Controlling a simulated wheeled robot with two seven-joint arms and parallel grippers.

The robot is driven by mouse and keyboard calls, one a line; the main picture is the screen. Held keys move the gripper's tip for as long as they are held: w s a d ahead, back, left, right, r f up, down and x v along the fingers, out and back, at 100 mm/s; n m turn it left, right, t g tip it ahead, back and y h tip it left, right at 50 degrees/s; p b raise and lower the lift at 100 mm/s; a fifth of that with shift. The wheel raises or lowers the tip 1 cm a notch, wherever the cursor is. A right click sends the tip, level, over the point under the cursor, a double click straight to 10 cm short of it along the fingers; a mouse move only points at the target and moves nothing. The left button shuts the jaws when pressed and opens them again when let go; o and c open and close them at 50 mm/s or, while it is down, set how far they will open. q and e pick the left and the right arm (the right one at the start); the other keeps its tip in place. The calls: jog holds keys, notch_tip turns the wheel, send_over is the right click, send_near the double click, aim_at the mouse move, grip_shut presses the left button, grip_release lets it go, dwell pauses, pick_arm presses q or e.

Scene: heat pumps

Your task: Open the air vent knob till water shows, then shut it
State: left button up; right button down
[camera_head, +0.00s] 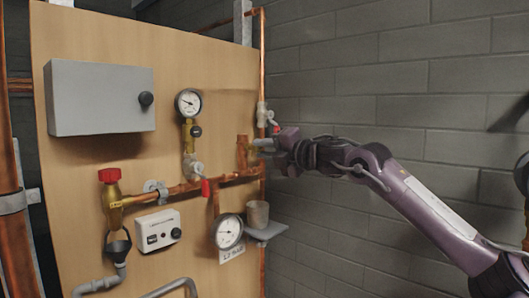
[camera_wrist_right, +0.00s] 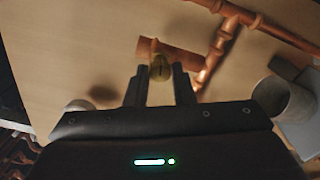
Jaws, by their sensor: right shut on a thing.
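The air vent is a small brass fitting on a short, wide copper stub (camera_head: 242,152), on the right of the wooden board. Its brass knob (camera_wrist_right: 159,68) shows in the right wrist view between my two dark fingers. My right gripper (camera_head: 270,145) reaches in from the right and is shut on this knob; the gripper hides most of it in the head view. The copper stub (camera_wrist_right: 180,53) lies just beyond the knob in the wrist view. I see no water at the vent. My left gripper is not in view.
A cup (camera_head: 257,214) stands on a small grey shelf (camera_head: 268,233) below the vent. A red-handled valve (camera_head: 206,187), an upper gauge (camera_head: 188,103) and a lower gauge (camera_head: 228,231) are to the left. A grey block wall (camera_head: 400,100) stands behind my right arm.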

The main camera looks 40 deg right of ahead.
jog(key=shift+f+n, duration=0.15)
jog(key=shift+n, duration=0.45)
jog(key=c, duration=1.2)
grip_release()
jog(key=shift+c, duration=0.2)
jog(key=shift+s, duration=0.1)
